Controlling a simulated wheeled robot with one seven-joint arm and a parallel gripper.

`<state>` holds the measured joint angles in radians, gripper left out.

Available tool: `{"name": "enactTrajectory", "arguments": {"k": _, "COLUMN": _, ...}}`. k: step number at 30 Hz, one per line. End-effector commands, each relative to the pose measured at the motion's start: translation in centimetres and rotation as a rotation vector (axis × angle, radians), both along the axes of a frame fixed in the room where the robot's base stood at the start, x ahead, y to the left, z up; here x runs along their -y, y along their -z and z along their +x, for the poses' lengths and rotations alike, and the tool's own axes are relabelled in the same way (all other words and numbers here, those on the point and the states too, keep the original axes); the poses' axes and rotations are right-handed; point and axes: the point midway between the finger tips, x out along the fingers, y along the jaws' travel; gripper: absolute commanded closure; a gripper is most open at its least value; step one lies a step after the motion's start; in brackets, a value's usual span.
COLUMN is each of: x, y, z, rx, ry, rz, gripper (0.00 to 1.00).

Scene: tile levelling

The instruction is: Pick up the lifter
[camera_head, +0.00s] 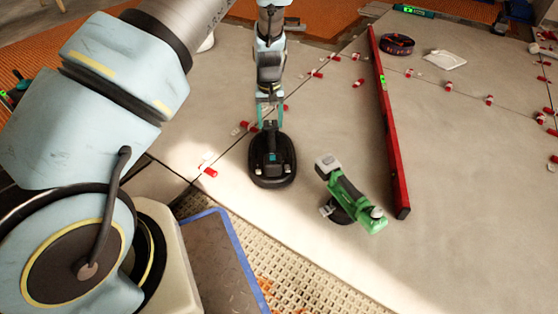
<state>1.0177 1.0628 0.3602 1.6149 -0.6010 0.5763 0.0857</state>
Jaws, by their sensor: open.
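The lifter (272,164) is a black oval suction tool with an upright handle, lying on the grey tiles near the middle of the view. My gripper (270,115) points down above it, with its two teal fingers apart and open. The fingertips are at the upper end of the lifter's handle, one on each side in the picture. I cannot tell whether they touch the handle. Nothing is visibly held.
A green power tool (352,200) lies right of the lifter. A long red level (389,130) lies farther right. Red levelling clips (210,172) dot the tile joints. A blue-edged grey slab (225,260) is at the front. A coiled strap (397,44) lies at the back.

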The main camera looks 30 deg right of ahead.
Motion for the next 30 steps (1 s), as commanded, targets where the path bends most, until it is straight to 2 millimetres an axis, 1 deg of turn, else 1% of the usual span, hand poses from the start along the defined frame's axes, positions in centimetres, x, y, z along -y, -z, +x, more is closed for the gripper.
{"name": "enactTrajectory", "arguments": {"k": 1, "x": -0.1, "y": 0.9, "z": 0.0, "rx": -0.001, "ry": 0.0, "rz": 0.001, "gripper": 0.35}}
{"name": "enactTrajectory", "arguments": {"k": 6, "x": -0.1, "y": 3.7, "z": 0.0, "rx": 0.0, "ry": 0.0, "rz": 0.002, "gripper": 0.35}}
{"name": "enactTrajectory", "arguments": {"k": 9, "x": -0.1, "y": 4.7, "z": 0.0, "rx": 0.0, "ry": 0.0, "rz": 0.001, "gripper": 0.35}}
{"name": "enactTrajectory", "arguments": {"k": 14, "x": 0.0, "y": 5.5, "z": 0.0, "rx": 0.0, "ry": 0.0, "rz": 0.001, "gripper": 0.35}}
{"name": "enactTrajectory", "arguments": {"k": 24, "x": 0.2, "y": 9.8, "z": -0.1, "rx": 0.0, "ry": 0.001, "rz": 0.001, "gripper": 0.35}}
{"name": "enactTrajectory", "arguments": {"k": 26, "x": 0.2, "y": 10.1, "z": -0.1, "rx": 0.0, "ry": 0.001, "rz": 0.001, "gripper": 0.35}}
{"name": "enactTrajectory", "arguments": {"k": 30, "x": 0.2, "y": 9.9, "z": -0.1, "rx": 0.0, "ry": 0.0, "rz": 0.0, "gripper": 0.35}}
